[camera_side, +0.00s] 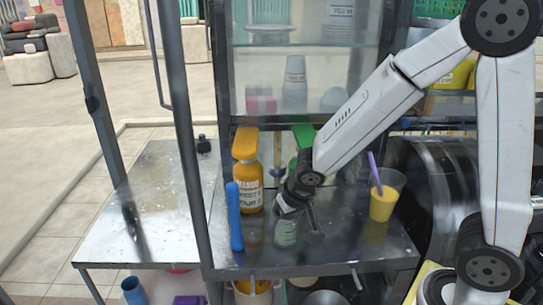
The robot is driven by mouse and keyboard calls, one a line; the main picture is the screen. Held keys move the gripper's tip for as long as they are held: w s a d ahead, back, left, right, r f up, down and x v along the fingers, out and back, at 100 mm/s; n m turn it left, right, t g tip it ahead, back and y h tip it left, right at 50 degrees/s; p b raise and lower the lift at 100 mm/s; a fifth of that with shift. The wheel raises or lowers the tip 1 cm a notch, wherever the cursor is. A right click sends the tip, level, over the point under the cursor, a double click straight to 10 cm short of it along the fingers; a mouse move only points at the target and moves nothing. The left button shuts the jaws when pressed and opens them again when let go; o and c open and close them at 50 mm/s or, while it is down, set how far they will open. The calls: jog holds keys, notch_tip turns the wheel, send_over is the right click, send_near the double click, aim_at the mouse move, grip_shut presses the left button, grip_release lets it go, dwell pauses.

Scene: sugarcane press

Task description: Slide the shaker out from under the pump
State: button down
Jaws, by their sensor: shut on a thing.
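The shaker (286,232) is a small grey-green, partly see-through vessel standing on the dark metal counter. My gripper (295,206) is at its upper part, with its dark fingers shut on it. The fingers and wrist hide some of the shaker's top. A green pump (303,135) shows behind my gripper, and its lower part is hidden by my arm. An orange bottle (248,188) with an orange pump top stands behind and left of the shaker. I cannot tell whether the shaker is clear of the green pump.
A blue rod-like tool (235,217) stands upright left of the shaker. A cup of yellow juice (383,203) with a purple straw stands to the right. A frame post (186,150) rises at the counter's left. The lighter side table (150,215) is mostly bare.

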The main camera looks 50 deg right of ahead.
jog(key=shift+w+a, duration=0.1)
jog(key=shift+a, duration=1.05)
grip_release()
jog(key=v, duration=0.7)
jog(key=shift+r, duration=0.35)
